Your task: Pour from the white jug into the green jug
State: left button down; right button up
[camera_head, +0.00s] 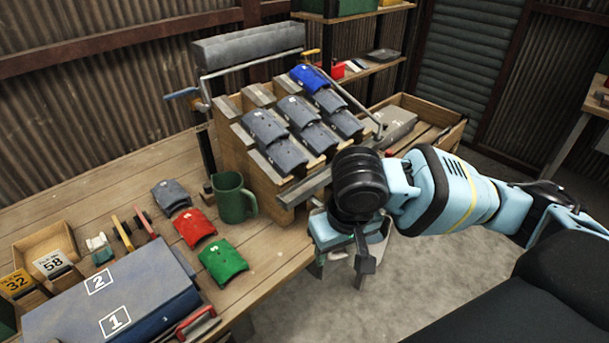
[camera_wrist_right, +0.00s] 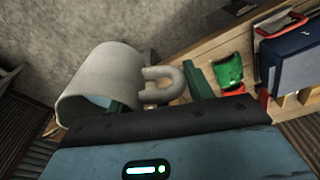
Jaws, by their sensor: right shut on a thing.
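The green jug (camera_head: 233,198) stands upright on the wooden workbench, beside the slanted rack. My right gripper (camera_head: 362,262) is right of it, past the bench's edge and over the floor. The gripper is shut on the white jug (camera_wrist_right: 105,78), which fills the left of the right wrist view, with its curved handle (camera_wrist_right: 165,86) on the right. The grip point itself is hidden there. In the head view my arm hides most of the white jug. Its contents cannot be made out. My left gripper is not in view.
A wooden rack (camera_head: 262,180) with several grey pieces and a blue one stands behind the green jug. Red (camera_head: 194,228) and green (camera_head: 222,261) curved pieces lie in front of it. A blue-grey box (camera_head: 110,290) is at front left. Bare floor lies right of the bench.

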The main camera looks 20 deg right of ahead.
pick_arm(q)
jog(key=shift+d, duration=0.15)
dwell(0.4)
